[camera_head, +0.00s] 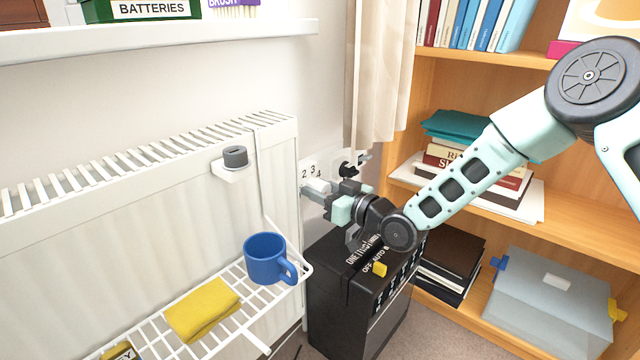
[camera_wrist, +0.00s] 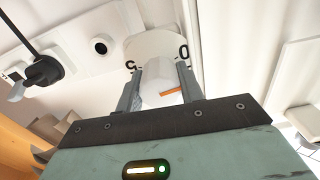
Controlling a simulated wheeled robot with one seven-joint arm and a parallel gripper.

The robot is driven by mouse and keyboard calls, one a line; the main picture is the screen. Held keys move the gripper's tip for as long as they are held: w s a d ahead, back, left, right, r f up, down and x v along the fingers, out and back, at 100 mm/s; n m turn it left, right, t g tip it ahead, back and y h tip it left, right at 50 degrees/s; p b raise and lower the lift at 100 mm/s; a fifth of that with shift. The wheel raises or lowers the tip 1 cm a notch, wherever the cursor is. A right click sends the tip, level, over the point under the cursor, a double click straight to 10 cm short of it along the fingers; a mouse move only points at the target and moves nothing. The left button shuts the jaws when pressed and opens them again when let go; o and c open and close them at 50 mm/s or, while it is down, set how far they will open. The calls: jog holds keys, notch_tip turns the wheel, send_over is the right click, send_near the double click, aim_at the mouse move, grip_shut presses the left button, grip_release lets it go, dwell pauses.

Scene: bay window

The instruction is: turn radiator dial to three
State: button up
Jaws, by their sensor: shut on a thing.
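The radiator dial (camera_wrist: 160,82) is a pale knob with an orange mark, seen between my gripper's fingers in the wrist view. Behind it is a white round scale plate (camera_wrist: 158,45) with dark figures, partly hidden. In the head view the dial (camera_head: 318,187) is at the right end of the white radiator (camera_head: 150,210), and figures 2, 3 and 4 show on the scale plate above it. My gripper (camera_head: 325,195) is shut on the dial; it also shows in the wrist view (camera_wrist: 160,88). I cannot tell which figure the orange mark points to.
A wire rack (camera_head: 225,320) on the radiator holds a blue mug (camera_head: 267,258) and a yellow cloth (camera_head: 202,308). A black box (camera_head: 350,300) with switches stands below my gripper. A black plug (camera_head: 347,169) is close behind it. A wooden bookcase (camera_head: 560,235) fills the right.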

jog(key=m+p, duration=0.3)
jog(key=m, duration=0.2)
jog(key=shift+r+m+p, duration=0.1)
jog(key=shift+m+p, duration=0.25)
jog(key=shift+m, duration=0.05)
jog(key=m+p, duration=0.2)
jog(key=m, duration=0.4)
jog(key=shift+p, duration=0.35)
jog(key=m, duration=0.6)
jog(key=shift+f+m, duration=0.25)
jog(key=shift+m, duration=0.05)
jog(key=m, duration=0.5)
jog(key=shift+b, duration=0.4)
jog(key=shift+r+m, duration=0.1)
jog(key=shift+m, duration=0.3)
jog(key=o, duration=0.7)
